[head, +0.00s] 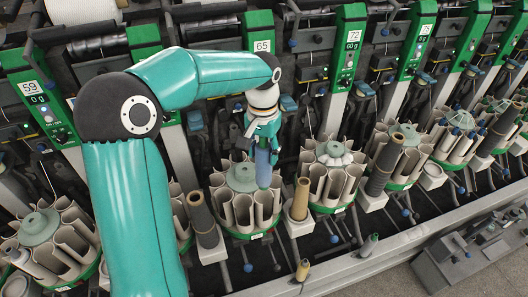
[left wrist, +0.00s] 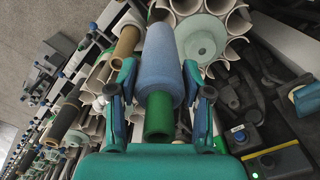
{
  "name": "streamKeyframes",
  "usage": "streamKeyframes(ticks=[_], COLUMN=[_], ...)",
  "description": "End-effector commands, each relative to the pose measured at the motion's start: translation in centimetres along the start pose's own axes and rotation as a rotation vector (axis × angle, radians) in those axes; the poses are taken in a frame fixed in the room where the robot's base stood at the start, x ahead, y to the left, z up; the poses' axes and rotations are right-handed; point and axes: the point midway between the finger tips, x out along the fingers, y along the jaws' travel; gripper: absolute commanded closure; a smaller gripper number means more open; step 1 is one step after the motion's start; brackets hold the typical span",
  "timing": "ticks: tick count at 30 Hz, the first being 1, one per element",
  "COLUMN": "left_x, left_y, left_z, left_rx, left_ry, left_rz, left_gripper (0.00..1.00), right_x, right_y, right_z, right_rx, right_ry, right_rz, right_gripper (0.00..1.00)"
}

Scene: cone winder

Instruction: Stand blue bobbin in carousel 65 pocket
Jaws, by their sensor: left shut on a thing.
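The blue bobbin (head: 263,168) hangs upright below my left gripper (head: 264,140), at the right front of the carousel (head: 243,207) under the label 65 (head: 262,46). Its lower end overlaps the pocket walls in the head view; I cannot tell whether it is inside a pocket or in front of it. In the left wrist view the blue bobbin (left wrist: 163,65) points away from me, with its green tube end between the fingers of my left gripper (left wrist: 160,85). The carousel (left wrist: 204,38) with its grey-green hub lies beside the bobbin's far end. My right gripper is not seen.
A tan cone (head: 300,200) stands just right of the carousel and a dark tube (head: 202,220) stands to its left. Another carousel (head: 333,175) is further right. A metal rail (head: 350,257) runs along the front. Machine heads line the back.

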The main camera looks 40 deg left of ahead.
Motion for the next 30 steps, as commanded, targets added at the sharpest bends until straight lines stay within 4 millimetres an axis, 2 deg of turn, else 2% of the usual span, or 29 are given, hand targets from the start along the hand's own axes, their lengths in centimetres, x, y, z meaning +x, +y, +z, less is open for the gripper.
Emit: streamKeyframes(ticks=[19, 30], left_x=[4.0, 4.3], left_y=[-0.1, 0.0], left_z=[0.0, 0.0], left_rx=[0.000, 0.000], left_ry=[-0.001, 0.000], left_rz=[0.000, 0.000], left_gripper=[0.79, 0.79], right_x=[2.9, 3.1], right_y=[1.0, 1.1], right_z=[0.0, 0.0], right_rx=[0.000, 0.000], right_ry=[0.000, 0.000], right_rz=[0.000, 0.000], right_gripper=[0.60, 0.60])
